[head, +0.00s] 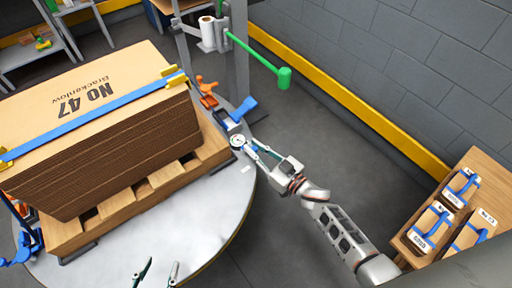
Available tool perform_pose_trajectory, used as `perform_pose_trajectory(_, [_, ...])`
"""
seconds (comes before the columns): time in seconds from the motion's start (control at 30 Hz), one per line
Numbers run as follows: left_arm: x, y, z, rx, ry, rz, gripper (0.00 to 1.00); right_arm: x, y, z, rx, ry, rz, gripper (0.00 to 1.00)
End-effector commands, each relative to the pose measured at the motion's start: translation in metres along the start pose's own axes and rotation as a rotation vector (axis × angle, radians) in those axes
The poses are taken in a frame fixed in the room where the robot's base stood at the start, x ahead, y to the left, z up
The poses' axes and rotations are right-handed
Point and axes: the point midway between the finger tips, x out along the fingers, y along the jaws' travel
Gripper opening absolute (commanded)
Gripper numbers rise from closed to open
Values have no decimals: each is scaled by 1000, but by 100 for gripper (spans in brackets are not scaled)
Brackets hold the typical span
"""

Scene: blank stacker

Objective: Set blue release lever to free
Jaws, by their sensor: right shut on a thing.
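A blue lever (243,108) sticks up and to the right from a small ratchet body (226,121) at the right end of the pallet. An orange part (207,91) stands just beyond it. My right gripper (246,145) reaches in from the lower right and is shut on a small round white dial gauge (238,141), just below the blue lever and apart from it. The contact of the fingertips is small and hard to see. My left gripper (157,274) shows only its fingertips at the bottom edge; they are spread and empty.
A strapped stack of cardboard blanks (85,90) sits on a wooden pallet (150,191) on a round grey turntable (217,222). A green-tipped arm (285,78) juts from a post. Another blue lever (28,247) is at left. A wooden bench (480,163) with several strapped packs stands right.

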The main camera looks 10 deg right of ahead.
Motion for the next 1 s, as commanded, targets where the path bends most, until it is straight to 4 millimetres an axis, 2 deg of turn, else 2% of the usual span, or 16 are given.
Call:
perform_pose_trajectory(0.4, [0,-1,1,2,-2,-1,40,0,-1,0,1,0,8,0])
perform_pose_trajectory(0.43, [0,-1,1,2,-2,-1,40,0,-1,0,1,0,8,21])
perform_pose_trajectory(0.5, [0,-1,1,2,-2,-1,40,0,-1,0,1,0,8,34])
perform_pose_trajectory(0.83, [0,0,-2,0,3,0,40,-1,0,0,0,0,8,34])
perform_pose_trajectory(1.0, [0,0,-1,0,2,0,40,-16,-1,1,-1,-2,9,34])
